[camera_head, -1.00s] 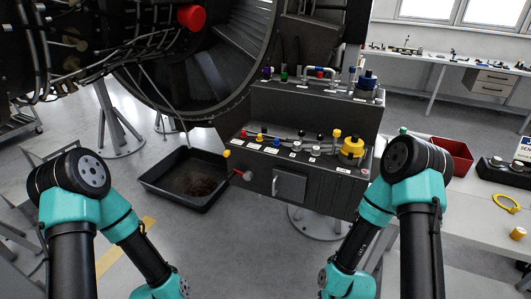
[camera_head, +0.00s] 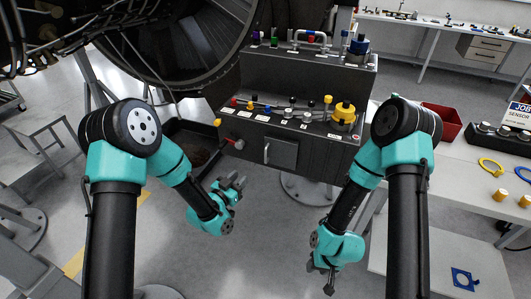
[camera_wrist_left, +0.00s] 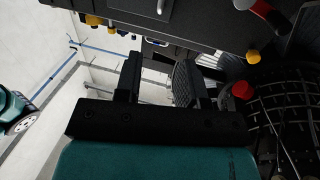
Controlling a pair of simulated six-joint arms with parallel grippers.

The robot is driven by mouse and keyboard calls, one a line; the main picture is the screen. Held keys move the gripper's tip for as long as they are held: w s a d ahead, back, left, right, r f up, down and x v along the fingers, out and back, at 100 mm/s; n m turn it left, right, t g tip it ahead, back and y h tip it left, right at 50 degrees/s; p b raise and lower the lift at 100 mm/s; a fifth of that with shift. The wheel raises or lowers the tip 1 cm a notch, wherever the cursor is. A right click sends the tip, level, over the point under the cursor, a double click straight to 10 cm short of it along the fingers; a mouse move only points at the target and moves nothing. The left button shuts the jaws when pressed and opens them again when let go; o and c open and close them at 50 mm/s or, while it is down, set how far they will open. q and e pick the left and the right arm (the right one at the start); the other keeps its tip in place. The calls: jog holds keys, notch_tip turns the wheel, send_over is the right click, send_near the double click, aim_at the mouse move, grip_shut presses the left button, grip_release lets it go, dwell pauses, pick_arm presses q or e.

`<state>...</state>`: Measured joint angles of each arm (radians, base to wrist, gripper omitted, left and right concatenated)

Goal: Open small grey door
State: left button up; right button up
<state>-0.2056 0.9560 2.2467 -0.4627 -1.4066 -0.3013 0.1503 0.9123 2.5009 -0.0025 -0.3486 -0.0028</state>
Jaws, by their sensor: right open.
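The small grey door (camera_head: 283,153) is set in the front of the dark console and looks closed. Its upright metal handle (camera_head: 266,151) is at the door's left side. In the left wrist view, a grey panel with a metal handle (camera_wrist_left: 164,8) shows at the top edge. My left gripper (camera_head: 233,182) is below and left of the door, apart from it; its fingers (camera_wrist_left: 158,80) are spread with nothing between them. My right gripper (camera_head: 328,275) is open and empty, low in front of the console, well below the door.
A red-ended lever (camera_head: 237,143) sticks out left of the door. Coloured knobs and a yellow valve (camera_head: 343,112) top the console. A black tray (camera_head: 190,132) lies on the floor behind my left arm. The worktable (camera_head: 470,180) with a red bin (camera_head: 441,121) stands at the right.

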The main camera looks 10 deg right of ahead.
aim_at(265, 153)
pick_arm(q)
jog(key=shift+w, duration=0.1)
jog(key=x, duration=1.7)
jog(key=shift+d+f, duration=0.1)
jog(key=shift+d, duration=0.05)
grip_shut()
dwell(0.3)
